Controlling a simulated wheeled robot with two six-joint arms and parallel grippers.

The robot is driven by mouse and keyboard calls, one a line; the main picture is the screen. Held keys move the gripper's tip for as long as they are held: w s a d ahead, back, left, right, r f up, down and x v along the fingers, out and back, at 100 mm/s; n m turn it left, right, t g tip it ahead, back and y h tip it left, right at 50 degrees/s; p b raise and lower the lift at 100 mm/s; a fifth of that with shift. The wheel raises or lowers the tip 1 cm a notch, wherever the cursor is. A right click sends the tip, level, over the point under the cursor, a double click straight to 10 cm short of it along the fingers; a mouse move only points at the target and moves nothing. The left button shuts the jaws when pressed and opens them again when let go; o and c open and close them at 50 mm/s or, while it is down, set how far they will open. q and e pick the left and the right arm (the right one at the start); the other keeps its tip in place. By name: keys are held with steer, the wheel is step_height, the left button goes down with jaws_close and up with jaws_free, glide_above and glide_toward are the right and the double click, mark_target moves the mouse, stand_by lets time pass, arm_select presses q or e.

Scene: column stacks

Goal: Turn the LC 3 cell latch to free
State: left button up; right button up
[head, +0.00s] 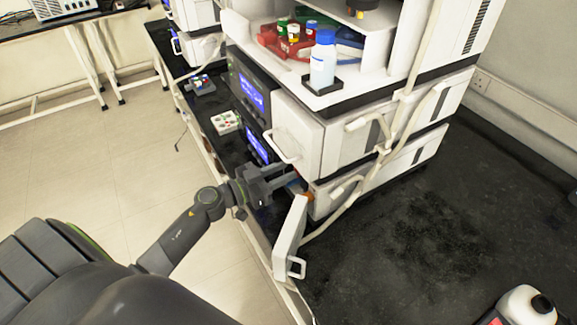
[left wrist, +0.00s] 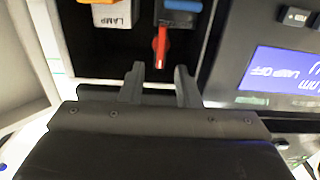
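My left gripper (head: 283,178) reaches into an open compartment low in the column stack. Its door (head: 291,236) stands swung open. In the left wrist view the two fingers (left wrist: 160,80) are apart, with nothing held between them. A red lever (left wrist: 161,45), which looks like the cell latch, hangs just ahead of them, its lower end about level with the fingertips and between them. I cannot tell whether they touch it. It is on a dark block with a blue part (left wrist: 183,5). In the head view the gripper hides the latch. My right gripper is not in view.
A white block marked LAMP (left wrist: 111,14) is left of the lever; a lit display (left wrist: 281,72) reading lamp off is right. Above stands a closed white unit door (head: 297,135) with a handle. Tubing (head: 385,150) runs along the stack. The black bench (head: 420,235) is mostly clear.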

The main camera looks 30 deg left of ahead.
arm_select(q)
steer(key=shift+x, duration=1)
jaws_close()
